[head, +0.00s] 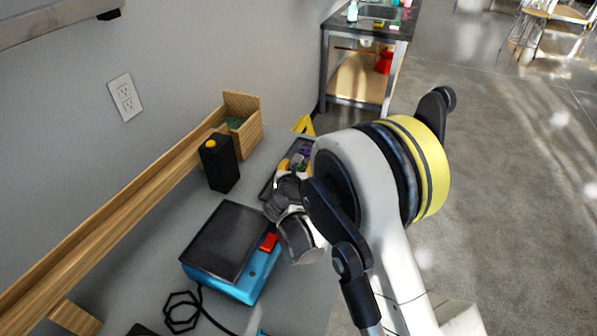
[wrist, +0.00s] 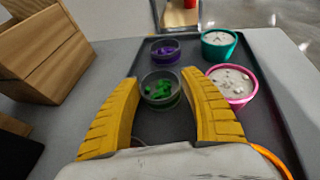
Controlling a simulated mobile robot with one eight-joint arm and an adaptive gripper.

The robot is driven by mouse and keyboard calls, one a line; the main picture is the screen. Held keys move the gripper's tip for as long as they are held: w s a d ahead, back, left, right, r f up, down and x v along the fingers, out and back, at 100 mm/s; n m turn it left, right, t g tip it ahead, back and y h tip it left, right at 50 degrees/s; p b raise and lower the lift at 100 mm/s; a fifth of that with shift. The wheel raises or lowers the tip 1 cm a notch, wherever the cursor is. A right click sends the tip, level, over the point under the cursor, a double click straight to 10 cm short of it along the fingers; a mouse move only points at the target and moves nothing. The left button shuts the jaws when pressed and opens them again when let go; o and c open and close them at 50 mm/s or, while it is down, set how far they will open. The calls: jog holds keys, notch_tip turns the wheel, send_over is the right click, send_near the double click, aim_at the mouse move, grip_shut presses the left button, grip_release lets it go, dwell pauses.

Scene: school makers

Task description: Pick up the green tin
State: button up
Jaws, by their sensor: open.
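In the wrist view, a dark grey tin with green pieces inside (wrist: 160,88) stands on a dark tray (wrist: 262,128). It lies ahead of and between the yellow fingertips of my gripper (wrist: 160,77). My gripper is open, with nothing held between the fingers. A teal-green tin with whitish contents (wrist: 218,46) stands farther back on the right of the tray.
A pink-rimmed tin (wrist: 232,86) stands close to the right finger. A tin with purple pieces (wrist: 165,51) stands behind the grey one. A wooden box (head: 246,133), a black bottle (head: 219,164) and a blue device with a black top (head: 232,247) share the table.

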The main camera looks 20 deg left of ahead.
jog(key=shift+r, duration=0.1)
jog(key=c, duration=0.8)
jog(key=shift+r, duration=0.1)
